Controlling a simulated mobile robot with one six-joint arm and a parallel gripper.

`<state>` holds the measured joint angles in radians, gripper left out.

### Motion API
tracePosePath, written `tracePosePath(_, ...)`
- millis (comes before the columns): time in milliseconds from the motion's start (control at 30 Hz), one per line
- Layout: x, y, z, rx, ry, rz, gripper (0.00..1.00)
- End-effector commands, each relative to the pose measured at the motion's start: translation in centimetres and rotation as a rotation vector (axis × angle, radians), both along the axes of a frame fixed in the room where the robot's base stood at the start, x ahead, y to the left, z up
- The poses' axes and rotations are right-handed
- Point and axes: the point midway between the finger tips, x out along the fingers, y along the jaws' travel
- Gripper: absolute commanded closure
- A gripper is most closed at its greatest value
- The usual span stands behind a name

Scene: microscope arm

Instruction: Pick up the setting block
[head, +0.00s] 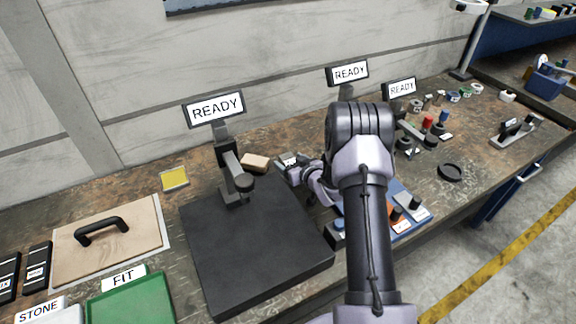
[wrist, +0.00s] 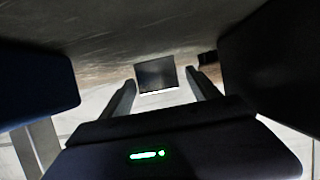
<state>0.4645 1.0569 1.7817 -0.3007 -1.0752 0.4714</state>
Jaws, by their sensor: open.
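My gripper (head: 287,162) is low over the bench, right of the large black base plate (head: 255,245) in the head view. In the wrist view its two fingers (wrist: 162,82) are apart, with nothing clasped between them. A dark square block (wrist: 156,74) with a bright lower edge shows ahead, between the fingertips; I cannot tell for sure that it is the setting block. A small tan block (head: 255,162) lies on the bench just left of my gripper in the head view. My arm hides part of the bench.
A stand with a READY display (head: 214,107) rises from the black plate, with two more displays (head: 348,73) behind my arm. A blue mat (head: 412,222) with small parts lies to the right. A yellow pad (head: 174,178) and a wooden board (head: 105,245) lie left.

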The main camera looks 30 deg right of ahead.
Motion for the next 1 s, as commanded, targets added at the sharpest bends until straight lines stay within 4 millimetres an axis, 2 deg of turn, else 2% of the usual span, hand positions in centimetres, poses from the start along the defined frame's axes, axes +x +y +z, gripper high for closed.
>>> tracePosePath(100, 1.22, 0.04, -0.59, -0.001, 0.000, 0.000, 0.29)
tracePosePath(300, 1.31, 0.02, -0.43, 0.000, 0.000, -0.001, 0.29)
tracePosePath(667, 1.29, 0.01, -0.42, -0.001, 0.001, -0.001, 1.00)
tracePosePath(1000, 1.36, -0.01, -0.23, -0.002, -0.002, 0.000, 1.00)
